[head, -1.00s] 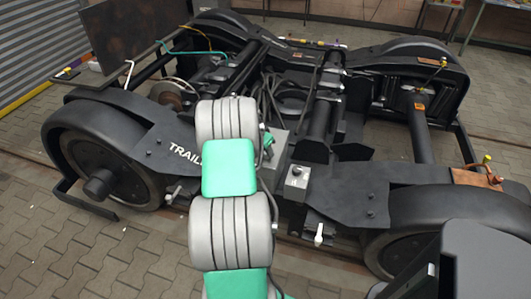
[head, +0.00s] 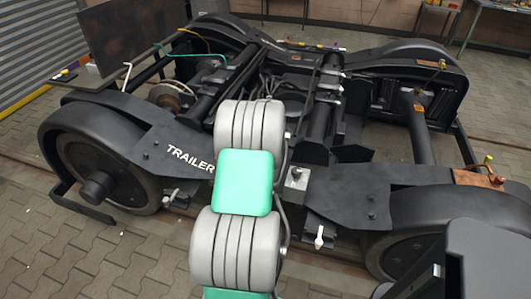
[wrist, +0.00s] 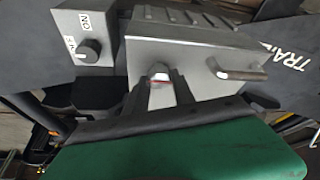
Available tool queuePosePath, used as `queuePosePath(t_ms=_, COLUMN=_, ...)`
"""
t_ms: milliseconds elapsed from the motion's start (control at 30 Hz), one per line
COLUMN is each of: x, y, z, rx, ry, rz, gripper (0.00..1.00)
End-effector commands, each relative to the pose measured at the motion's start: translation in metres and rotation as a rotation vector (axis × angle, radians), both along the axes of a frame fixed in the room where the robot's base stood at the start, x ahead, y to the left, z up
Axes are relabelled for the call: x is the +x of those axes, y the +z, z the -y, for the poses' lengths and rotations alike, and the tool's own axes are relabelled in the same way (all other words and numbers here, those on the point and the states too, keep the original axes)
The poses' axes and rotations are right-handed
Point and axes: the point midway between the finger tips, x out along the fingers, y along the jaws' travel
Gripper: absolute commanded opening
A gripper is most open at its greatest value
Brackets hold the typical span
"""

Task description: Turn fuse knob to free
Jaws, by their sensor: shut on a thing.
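My gripper (wrist: 160,90) shows in the wrist view, with its two dark fingers closed on a small knob (wrist: 158,79), which I take for the fuse knob. The knob has a pale face with a reddish edge. It sits on the front of a large grey box (wrist: 205,65) that has a bar handle (wrist: 236,72) on its right. The fingers cover most of the knob, so its exact angle cannot be told. In the head view my arm hides the gripper and the knob.
A smaller grey switch box (wrist: 70,35) with a black knob (wrist: 90,51) and an ON label stands close left of my gripper. It also shows in the head view (head: 297,177). The bogie frame (head: 160,140), lettered TRAILER, surrounds the work spot.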

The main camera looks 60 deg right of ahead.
Motion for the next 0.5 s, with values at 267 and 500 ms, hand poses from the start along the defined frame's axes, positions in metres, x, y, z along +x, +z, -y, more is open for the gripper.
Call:
queuePosePath(t_ms=267, x=0.0001, y=0.0004, z=0.0004, rx=-0.001, ry=0.050, rz=0.000, gripper=0.00)
queuePosePath(t_ms=500, x=0.0001, y=0.0004, z=0.0005, rx=-0.001, ry=0.053, rz=0.000, gripper=0.00)
